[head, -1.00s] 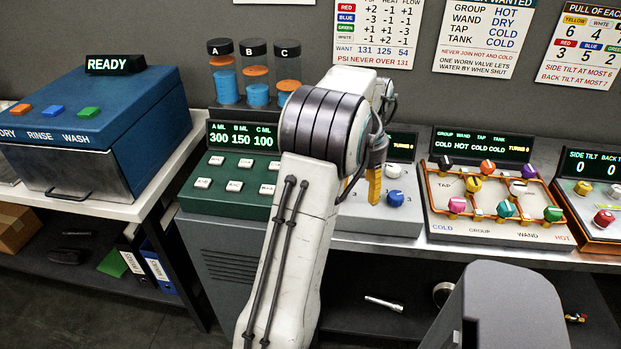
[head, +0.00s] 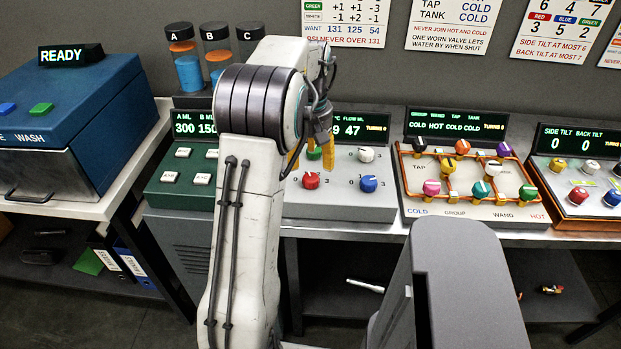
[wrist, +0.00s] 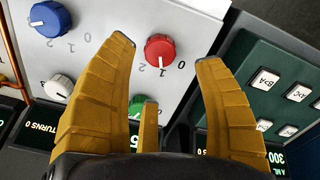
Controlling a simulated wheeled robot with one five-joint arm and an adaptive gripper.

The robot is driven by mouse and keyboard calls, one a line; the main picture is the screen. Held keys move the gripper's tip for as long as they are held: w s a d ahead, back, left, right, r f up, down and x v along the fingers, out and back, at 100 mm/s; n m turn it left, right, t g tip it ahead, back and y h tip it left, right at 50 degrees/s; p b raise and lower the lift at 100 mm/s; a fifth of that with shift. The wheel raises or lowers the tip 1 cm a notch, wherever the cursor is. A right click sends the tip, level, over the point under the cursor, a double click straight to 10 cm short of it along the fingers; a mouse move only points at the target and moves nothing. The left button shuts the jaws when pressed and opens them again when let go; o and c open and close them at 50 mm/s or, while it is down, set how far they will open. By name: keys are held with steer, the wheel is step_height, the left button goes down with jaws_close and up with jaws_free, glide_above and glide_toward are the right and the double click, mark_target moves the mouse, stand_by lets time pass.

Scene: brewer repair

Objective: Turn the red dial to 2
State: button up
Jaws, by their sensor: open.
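The red dial (head: 311,182) sits at the front left of a light grey panel (head: 340,207), with small numbers around it. It also shows in the wrist view (wrist: 160,49), between and beyond my yellow fingertips. My gripper (head: 310,158) is open and empty, above the panel behind the red dial in the head view. In the wrist view my gripper (wrist: 166,50) has its fingers spread apart, with the dial clear of them.
A blue dial (head: 368,184), a white dial (head: 366,154) and a green dial (head: 314,154) share the panel. A green button panel (head: 178,190) stands to the left. A panel with several coloured knobs (head: 470,212) stands to the right.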

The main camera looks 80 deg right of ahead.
mark_target(311, 178)
steer(key=shift+f, duration=3.4)
steer(key=shift+o, duration=0.2)
steer(key=c, duration=1.2)
steer(key=shift+c, duration=0.2)
steer(key=shift+m, duration=0.4)
steer(key=m, duration=0.3)
steer(key=shift+m, duration=0.3)
steer(key=shift+a+f+m, duration=0.1)
steer(key=shift+m, duration=2.1)
